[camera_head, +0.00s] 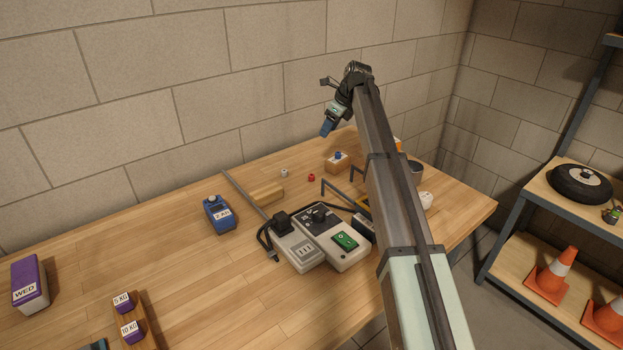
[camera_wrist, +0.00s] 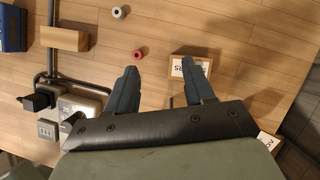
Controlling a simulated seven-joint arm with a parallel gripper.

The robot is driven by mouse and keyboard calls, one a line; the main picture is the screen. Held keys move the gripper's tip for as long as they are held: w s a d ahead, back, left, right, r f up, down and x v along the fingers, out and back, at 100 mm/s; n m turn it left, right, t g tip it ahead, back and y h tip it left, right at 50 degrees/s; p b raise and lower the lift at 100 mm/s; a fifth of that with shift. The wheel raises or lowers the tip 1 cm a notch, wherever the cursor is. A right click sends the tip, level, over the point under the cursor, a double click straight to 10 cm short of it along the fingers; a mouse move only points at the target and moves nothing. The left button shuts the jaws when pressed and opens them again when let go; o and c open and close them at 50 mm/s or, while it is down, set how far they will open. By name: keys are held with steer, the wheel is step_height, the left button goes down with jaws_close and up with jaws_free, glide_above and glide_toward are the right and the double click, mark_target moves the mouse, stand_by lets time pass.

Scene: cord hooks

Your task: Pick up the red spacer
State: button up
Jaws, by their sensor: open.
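The red spacer (camera_head: 311,178) is a small red ring lying on the wooden table. It also shows in the wrist view (camera_wrist: 138,55), with a dark hole in its middle. A white spacer (camera_head: 284,173) of like size lies to its left; the wrist view shows it too (camera_wrist: 118,12). My gripper (camera_head: 326,128) hangs above the table, higher than the red spacer. In the wrist view its two blue-grey fingers (camera_wrist: 160,72) are apart with nothing held between them. There the red spacer lies close beside the left fingertip, outside the gap.
Left are a wooden block (camera_head: 264,194), a rod and a blue device (camera_head: 218,215). Grey boxes with cords (camera_head: 336,236) lie in front. The table's left middle is fairly clear.

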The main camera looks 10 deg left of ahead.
steer(key=n, duration=0.1)
glide_above(312, 175)
steer(key=w, duration=0.3)
steer(key=s+a+f+n+g+h, duration=0.1)
steer(key=n, duration=0.7)
steer(key=f+n, duration=0.5)
steer(key=n, duration=0.6)
steer(key=s+f+n+h, duration=0.1)
steer(key=f+n, duration=0.3)
steer(key=n, duration=0.7)
steer(key=s+d+f+n+g+h, duration=0.1)
steer(key=f+n, duration=0.4)
steer(key=n, duration=0.6)
steer(key=shift+f+n, duration=0.3)
steer(key=shift+f, duration=0.05)
